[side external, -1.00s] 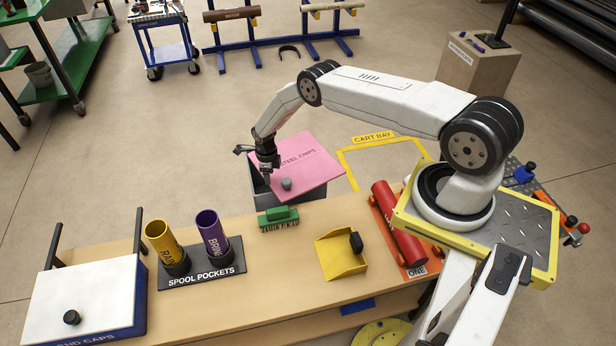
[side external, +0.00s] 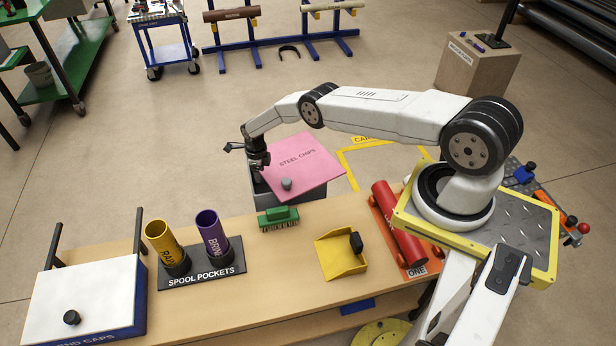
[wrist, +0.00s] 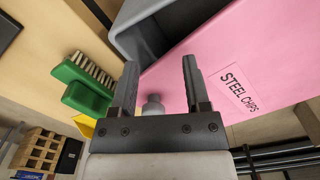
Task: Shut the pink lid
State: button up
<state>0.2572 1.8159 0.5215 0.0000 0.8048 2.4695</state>
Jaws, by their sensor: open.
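The pink lid (side external: 306,166), marked STEEL CHIPS, sits askew over a grey bin (side external: 258,187) behind the bench. It covers the bin's right part and leaves a dark gap at the left. A grey knob (side external: 287,184) stands on the lid near its front corner. In the wrist view the pink lid (wrist: 240,60) fills the right side and the grey bin wall (wrist: 165,18) shows at the top. My gripper (side external: 260,166) is at the lid's left edge, above the bin. In the wrist view its two fingers (wrist: 160,80) are apart, with the knob (wrist: 153,105) showing between them.
A green brush (side external: 279,217) lies on the bench in front of the bin. A yellow dustpan (side external: 341,255) is to its right. Spool pockets (side external: 200,276) hold a yellow and a purple spool. A red pipe (side external: 398,225) lies at the right. The bench's front middle is clear.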

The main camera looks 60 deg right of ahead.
jog(key=o, duration=0.4)
jog(key=shift+r, duration=0.1)
jog(key=shift+r, duration=3.45)
